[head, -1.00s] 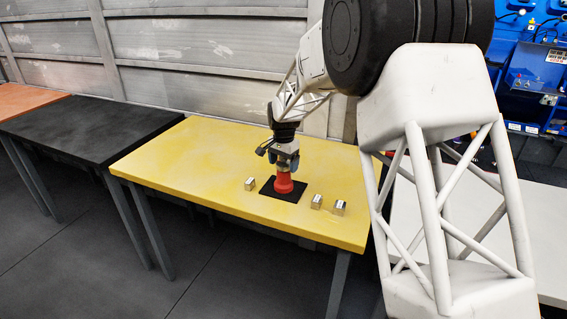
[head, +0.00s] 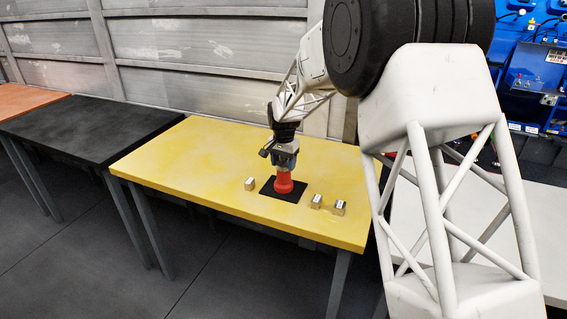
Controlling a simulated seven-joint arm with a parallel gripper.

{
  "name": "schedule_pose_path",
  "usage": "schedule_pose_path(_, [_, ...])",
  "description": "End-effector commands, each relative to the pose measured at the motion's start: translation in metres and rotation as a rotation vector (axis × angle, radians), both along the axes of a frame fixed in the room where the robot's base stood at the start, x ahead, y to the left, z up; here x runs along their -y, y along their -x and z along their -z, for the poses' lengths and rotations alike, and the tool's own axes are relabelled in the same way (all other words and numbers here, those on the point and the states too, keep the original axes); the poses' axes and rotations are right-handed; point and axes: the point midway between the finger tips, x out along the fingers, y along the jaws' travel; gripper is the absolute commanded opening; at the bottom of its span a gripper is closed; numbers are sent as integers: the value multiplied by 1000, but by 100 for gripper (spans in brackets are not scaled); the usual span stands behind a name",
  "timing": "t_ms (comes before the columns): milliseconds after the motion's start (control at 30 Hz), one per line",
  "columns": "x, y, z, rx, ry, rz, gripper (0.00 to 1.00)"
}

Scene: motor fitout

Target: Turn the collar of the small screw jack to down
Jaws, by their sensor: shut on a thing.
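The small screw jack (head: 284,185) is red and stands upright on a black mat (head: 268,191) on the yellow table. My gripper (head: 284,168) points straight down from above and is shut on the top of the jack, where the collar is. The fingers and wrist cover the collar, so its markings and its turn position cannot be made out.
A small metal block (head: 250,184) sits left of the mat. Two similar blocks, one nearer (head: 316,201) and one farther right (head: 340,207), sit to its right. The yellow table (head: 190,165) is clear on its left side. A black table (head: 75,130) adjoins it.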

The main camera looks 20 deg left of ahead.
Motion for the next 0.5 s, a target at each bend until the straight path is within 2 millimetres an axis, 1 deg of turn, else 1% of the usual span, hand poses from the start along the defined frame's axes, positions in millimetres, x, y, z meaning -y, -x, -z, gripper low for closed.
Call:
schedule_pose_path(267, [0, 0, -1, 1, -1, -223, 35])
schedule_pose_path(500, [0, 0, 0, 1, -1, -451, 35])
